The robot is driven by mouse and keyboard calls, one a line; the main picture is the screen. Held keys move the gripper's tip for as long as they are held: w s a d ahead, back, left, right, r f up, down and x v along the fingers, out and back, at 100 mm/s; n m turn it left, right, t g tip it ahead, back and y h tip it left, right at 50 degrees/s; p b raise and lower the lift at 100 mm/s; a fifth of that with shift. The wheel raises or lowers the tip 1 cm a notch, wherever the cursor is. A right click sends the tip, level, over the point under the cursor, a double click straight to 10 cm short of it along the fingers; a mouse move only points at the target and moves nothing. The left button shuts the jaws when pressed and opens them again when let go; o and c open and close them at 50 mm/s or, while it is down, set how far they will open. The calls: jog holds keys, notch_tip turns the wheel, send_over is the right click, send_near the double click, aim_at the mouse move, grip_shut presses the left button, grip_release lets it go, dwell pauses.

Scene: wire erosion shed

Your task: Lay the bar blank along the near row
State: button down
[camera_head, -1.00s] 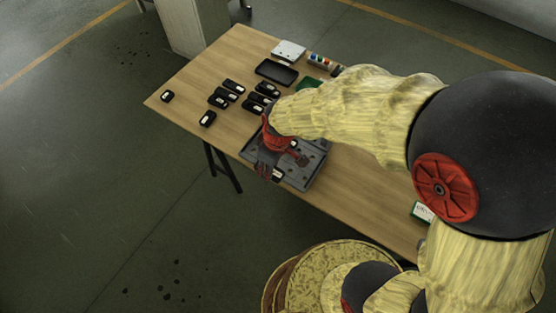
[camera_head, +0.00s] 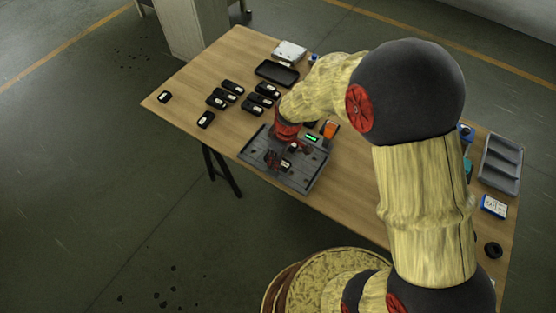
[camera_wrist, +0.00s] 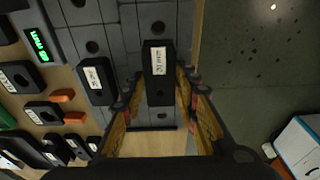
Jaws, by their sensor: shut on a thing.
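My gripper (camera_wrist: 160,88) is shut on a black bar blank (camera_wrist: 157,58) with a white label, seen between the fingers in the wrist view. The bar is over the grey holed tray (camera_wrist: 120,22), in the row along its edge toward the open floor. I cannot tell whether it touches the tray. A second labelled black bar (camera_wrist: 96,82) is on the tray to its left, apart from it. In the head view my gripper (camera_head: 279,160) is low over the tray (camera_head: 311,176), and its arm partly hides it.
Several black labelled bars (camera_head: 217,102) lie on the wooden table (camera_head: 185,78) left of the tray. A dark flat tray (camera_head: 277,73) and a white device (camera_head: 290,51) are behind. A green display (camera_head: 312,137) stands close beside the grey tray. A compartment bin (camera_head: 502,165) is at right.

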jog(key=shift+w+f, duration=0.1)
jog(key=shift+f, duration=0.25)
jog(key=shift+f, duration=0.15)
jog(key=shift+f, duration=0.2)
jog(key=c, duration=1.5)
grip_release()
jog(key=shift+o, duration=0.6)
